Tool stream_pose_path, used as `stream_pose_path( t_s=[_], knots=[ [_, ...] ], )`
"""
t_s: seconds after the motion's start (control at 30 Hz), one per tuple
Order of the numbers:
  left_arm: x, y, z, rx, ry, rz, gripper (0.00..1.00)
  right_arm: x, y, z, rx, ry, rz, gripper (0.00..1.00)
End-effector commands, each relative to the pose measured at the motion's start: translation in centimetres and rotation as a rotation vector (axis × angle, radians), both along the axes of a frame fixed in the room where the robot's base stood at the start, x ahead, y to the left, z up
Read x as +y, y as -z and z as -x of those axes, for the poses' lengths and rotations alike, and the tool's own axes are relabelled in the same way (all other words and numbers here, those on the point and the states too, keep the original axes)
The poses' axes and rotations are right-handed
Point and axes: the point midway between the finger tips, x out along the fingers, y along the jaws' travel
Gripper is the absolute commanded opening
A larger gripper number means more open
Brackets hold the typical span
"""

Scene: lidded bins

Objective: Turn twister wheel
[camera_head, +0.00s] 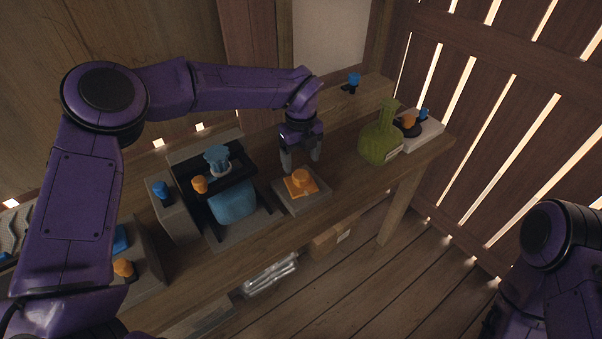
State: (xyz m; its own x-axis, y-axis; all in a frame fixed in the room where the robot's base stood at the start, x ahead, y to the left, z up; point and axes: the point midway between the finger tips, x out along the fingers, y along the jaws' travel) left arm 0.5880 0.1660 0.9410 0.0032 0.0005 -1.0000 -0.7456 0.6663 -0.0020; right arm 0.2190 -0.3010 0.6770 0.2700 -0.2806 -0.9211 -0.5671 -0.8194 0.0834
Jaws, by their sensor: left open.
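An orange knob (301,177) with an orange plate under it sits on a flat grey base (303,202) on the wooden bench; it looks like the twister wheel, though I cannot be sure. My left gripper (301,160) points down just behind and above this knob. Its two fingers are apart with nothing between them, and it appears not to touch the knob. My right arm shows at the lower right, but its gripper is out of the picture.
Left of the knob stands a dark device (231,186) with a blue valve-like top (217,158) and a blue container (233,204). A green flask-shaped object (379,138) stands to the right, near a white box (425,132). The wooden bench (347,178) is clear between knob and flask.

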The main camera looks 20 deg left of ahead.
Motion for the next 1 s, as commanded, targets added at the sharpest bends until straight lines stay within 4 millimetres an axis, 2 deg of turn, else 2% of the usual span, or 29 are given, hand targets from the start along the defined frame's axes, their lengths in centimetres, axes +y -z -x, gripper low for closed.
stream_pose_path(
  t_s=[0.1, 0.2, 0.33, 0.57, 0.7, 0.77, 0.87, 1.0],
  knots=[
    [0.0, -2.3, -0.1, -0.004, 0.000, 0.001, 0.76, 0.0, 0.7, 0.0, 0.000, 0.000, 0.000, 0.76],
    [0.0, -3.6, -0.1, -0.002, -0.001, 0.001, 0.76, 0.0, 0.9, 0.0, 0.000, 0.000, 0.000, 0.76],
    [0.0, -4.2, 0.0, -0.001, 0.001, 0.001, 0.76, 0.0, 0.9, 0.0, 0.000, 0.000, 0.000, 0.76],
    [0.0, -4.1, 0.0, 0.000, -0.011, 0.000, 0.76, 0.0, 1.1, 0.0, 0.000, 0.000, 0.000, 0.76],
    [0.0, -3.1, 0.0, -0.001, -0.267, 0.002, 0.76, 0.0, 4.3, 0.0, 0.000, 0.000, 0.000, 0.76],
    [0.0, -3.3, 0.0, 0.000, -0.370, 0.003, 0.76, 0.0, 4.9, 0.0, 0.001, 0.000, -0.001, 0.76],
    [0.0, -3.4, 0.1, 0.003, -0.435, 0.001, 0.76, 0.0, 4.6, 0.0, 0.000, 0.000, 0.000, 0.76],
    [0.0, -1.0, 0.2, 0.008, -0.433, 0.000, 0.76, 0.0, 3.9, 0.0, 0.000, 0.000, 0.000, 0.76]
  ],
)
